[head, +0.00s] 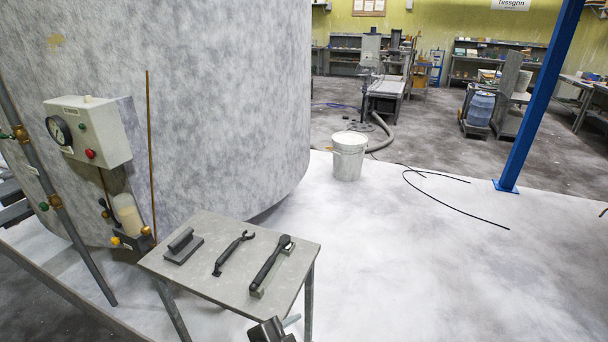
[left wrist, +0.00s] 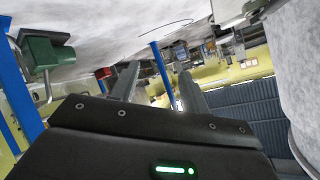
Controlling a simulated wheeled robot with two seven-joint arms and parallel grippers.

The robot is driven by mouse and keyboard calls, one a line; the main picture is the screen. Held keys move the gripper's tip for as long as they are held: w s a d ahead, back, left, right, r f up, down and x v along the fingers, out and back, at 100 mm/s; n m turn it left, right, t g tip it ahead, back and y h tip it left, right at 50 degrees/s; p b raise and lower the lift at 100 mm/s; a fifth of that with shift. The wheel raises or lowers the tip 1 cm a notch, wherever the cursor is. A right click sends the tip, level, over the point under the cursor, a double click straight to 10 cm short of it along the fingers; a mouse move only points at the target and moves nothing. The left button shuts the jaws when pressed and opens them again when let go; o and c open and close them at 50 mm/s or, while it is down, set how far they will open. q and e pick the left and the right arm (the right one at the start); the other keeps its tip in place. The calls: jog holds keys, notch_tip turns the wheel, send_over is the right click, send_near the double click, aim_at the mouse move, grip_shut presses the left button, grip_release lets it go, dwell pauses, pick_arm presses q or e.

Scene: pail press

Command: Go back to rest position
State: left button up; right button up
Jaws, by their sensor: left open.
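My left gripper (left wrist: 158,82) is open in the left wrist view, its two grey fingers apart with nothing between them. That view is upside down, with the floor at the top. In the head view, a black and grey part of a gripper (head: 282,326), apparently the left one, shows at the bottom edge. It is in front of the small grey table (head: 215,285); whether it touches the table cannot be told. My right gripper is not in view.
A float (head: 183,246), a wrench (head: 233,254) and a long-handled black tool (head: 268,264) lie on the table. A large grey tank (head: 200,100) with a gauge box (head: 88,132) stands behind. A white pail (head: 349,157), a black cable (head: 450,207) and a blue post (head: 540,95) are beyond. Right floor is mostly clear.

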pick_arm(q)
jog(key=s+a+f+n+g+y, duration=0.35)
jog(key=s+a+f+n, duration=0.25)
jog(key=s+a, duration=0.5)
jog(key=s+a+f+n+g+y, duration=0.2)
jog(key=s+a+f+n+y, duration=0.2)
jog(key=s+a+f+n, duration=0.6)
notch_tip(320, 180, down, 23)
jog(key=a+m+g, duration=0.2)
jog(key=m, duration=0.1)
jog(key=s+a+f, duration=0.3)
jog(key=s+f, duration=1.2)
jog(key=s, duration=0.1)
jog(key=shift+f+m+g, duration=0.3)
jog(key=shift+g, duration=0.15)
jog(key=shift+a, duration=0.1)
